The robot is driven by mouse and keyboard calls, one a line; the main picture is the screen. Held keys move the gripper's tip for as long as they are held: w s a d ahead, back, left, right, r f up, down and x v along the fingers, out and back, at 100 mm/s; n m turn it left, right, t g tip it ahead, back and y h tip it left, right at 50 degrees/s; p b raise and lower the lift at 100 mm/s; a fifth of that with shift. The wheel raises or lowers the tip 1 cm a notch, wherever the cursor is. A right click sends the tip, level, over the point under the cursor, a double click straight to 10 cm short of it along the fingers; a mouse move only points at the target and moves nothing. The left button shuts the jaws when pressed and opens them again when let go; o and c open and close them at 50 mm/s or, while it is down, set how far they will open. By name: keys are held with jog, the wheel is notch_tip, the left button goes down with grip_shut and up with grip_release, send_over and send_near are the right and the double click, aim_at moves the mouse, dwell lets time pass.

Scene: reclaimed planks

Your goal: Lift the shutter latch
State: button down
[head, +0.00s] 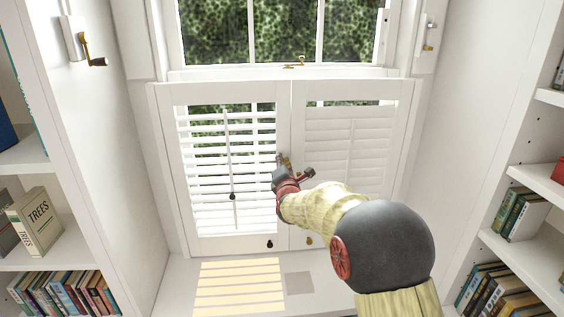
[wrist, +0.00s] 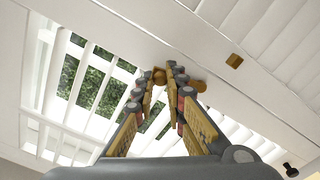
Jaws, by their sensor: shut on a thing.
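The shutter latch is a small brass piece on the white stile where the two shutter panels meet. In the wrist view one rounded end of the latch (wrist: 159,76) shows between my fingertips. More brass shows just right of the right finger; the fingers hide the part between. My gripper (wrist: 166,72) is shut on the latch, its jointed grey, red and tan fingers close together. In the head view my gripper (head: 283,164) is at the meeting stile, and the latch is mostly hidden there. The left shutter panel (head: 186,215) has tilted slats; the right panel (head: 405,125) has its slats closed.
A small brass block (wrist: 234,61) sits on the frame apart from my fingers. A dark knob (head: 269,244) and a brass knob (head: 309,240) are low on the panels. Bookshelves flank the alcove. A wall crank (head: 95,62) is at upper left.

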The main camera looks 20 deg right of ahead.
jog(key=shift+f, duration=0.25)
jog(key=c, duration=2)
grip_release()
jog(key=shift+w, duration=0.1)
jog(key=shift+c, duration=0.2)
jog(key=shift+o, duration=1.2)
jog(key=shift+r, duration=0.1)
jog(key=v, duration=1.2)
